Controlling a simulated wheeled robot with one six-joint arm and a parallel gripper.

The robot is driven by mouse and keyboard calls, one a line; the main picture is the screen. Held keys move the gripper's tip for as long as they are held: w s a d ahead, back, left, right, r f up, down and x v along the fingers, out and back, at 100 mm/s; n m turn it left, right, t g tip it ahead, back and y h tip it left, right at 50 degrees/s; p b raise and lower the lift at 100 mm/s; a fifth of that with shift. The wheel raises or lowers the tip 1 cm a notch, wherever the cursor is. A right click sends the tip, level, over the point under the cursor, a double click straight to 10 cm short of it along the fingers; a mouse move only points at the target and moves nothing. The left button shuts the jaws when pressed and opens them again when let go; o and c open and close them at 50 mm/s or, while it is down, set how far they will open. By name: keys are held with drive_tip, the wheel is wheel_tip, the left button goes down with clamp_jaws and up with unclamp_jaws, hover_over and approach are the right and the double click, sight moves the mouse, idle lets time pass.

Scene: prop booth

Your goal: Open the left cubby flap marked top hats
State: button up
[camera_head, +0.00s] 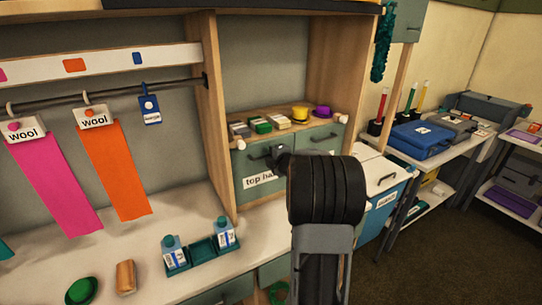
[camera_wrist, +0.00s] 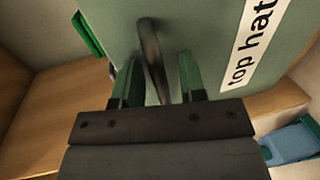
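The left cubby flap (camera_head: 244,165) is grey-green, with a label reading "top ha", the rest hidden behind my arm. It looks closed in the head view. In the wrist view the flap (camera_wrist: 202,25) fills the upper middle, with its "top hat" label (camera_wrist: 256,42) at the right. Its dark bar handle (camera_wrist: 151,58) lies between the two green fingers of my gripper (camera_wrist: 158,65). The fingers are apart, with a visible gap between the handle and the right finger. Contact with the left finger is unclear. In the head view my arm hides most of the gripper.
A second flap (camera_head: 318,142) with its own handle is to the right. Small boxes, a yellow hat (camera_head: 300,113) and a purple hat (camera_head: 322,111) sit above the flaps. A teal tray (camera_head: 203,250) with bottles stands on the counter below. A wooden post (camera_head: 213,110) borders the left flap.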

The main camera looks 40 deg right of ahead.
drive_tip(key=shift+c, duration=0.4)
clamp_jaws()
